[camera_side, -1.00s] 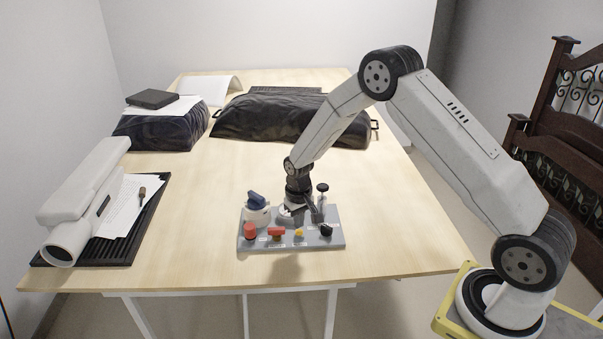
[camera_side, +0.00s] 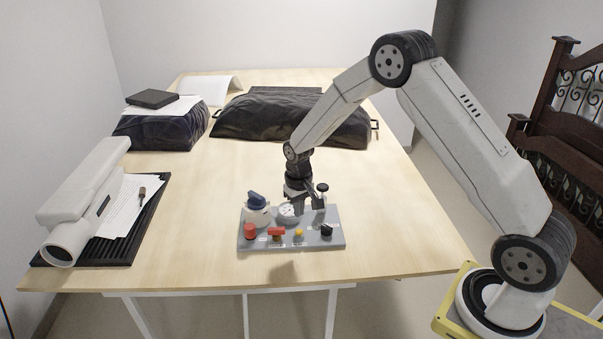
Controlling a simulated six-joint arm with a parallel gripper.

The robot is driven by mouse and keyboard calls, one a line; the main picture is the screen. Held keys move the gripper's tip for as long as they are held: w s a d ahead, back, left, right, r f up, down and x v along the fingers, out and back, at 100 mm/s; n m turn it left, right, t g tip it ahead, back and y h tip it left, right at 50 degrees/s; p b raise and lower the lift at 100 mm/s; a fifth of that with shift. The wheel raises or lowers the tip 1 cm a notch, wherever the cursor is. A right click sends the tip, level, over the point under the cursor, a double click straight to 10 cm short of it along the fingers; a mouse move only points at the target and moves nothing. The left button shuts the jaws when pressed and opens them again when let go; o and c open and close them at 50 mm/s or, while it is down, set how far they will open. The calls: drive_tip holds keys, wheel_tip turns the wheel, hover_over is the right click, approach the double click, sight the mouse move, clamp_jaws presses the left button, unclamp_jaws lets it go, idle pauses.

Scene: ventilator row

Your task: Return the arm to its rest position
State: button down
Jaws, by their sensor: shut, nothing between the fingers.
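My gripper (camera_side: 314,204) is shut and empty. It hangs from my arm above the back right part of the grey control panel (camera_side: 320,243), close to the black-topped post (camera_side: 322,189). The panel carries a blue-handled knob on a white base (camera_side: 257,208), a white dial (camera_side: 288,211), a red button (camera_side: 250,231), a red switch (camera_side: 277,232), a yellow button (camera_side: 299,232) and a black knob (camera_side: 326,230). I cannot tell whether the fingertips touch the post. My arm is bent, with its elbow high to the right.
A white cylindrical device (camera_side: 84,199) lies on a black ribbed tray (camera_side: 118,248) at the left. A black bag (camera_side: 290,119) and a dark bundle (camera_side: 163,131) are at the back. The wooden table (camera_side: 205,180) is clear between them and the panel.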

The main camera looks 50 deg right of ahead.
drive_tip(key=shift+s+a+r, duration=0.25)
drive_tip(key=shift+s+r, duration=0.05)
drive_tip(key=shift+r, duration=0.15)
drive_tip(key=s+a+r+n+t, duration=0.1)
drive_tip(key=s+a+r, duration=0.1)
drive_tip(key=s, duration=0.4)
drive_tip(key=s+a+r+n, duration=0.1)
drive_tip(key=s+a+r, duration=0.1)
drive_tip(key=s+r, duration=0.2)
drive_tip(key=s+a+r+n+t, duration=0.1)
drive_tip(key=s+a+r, duration=0.1)
drive_tip(key=s, duration=0.7)
drive_tip(key=shift+s+a+r+t, duration=0.25)
drive_tip(key=shift+r+t, duration=0.05)
drive_tip(key=shift+r, duration=0.6)
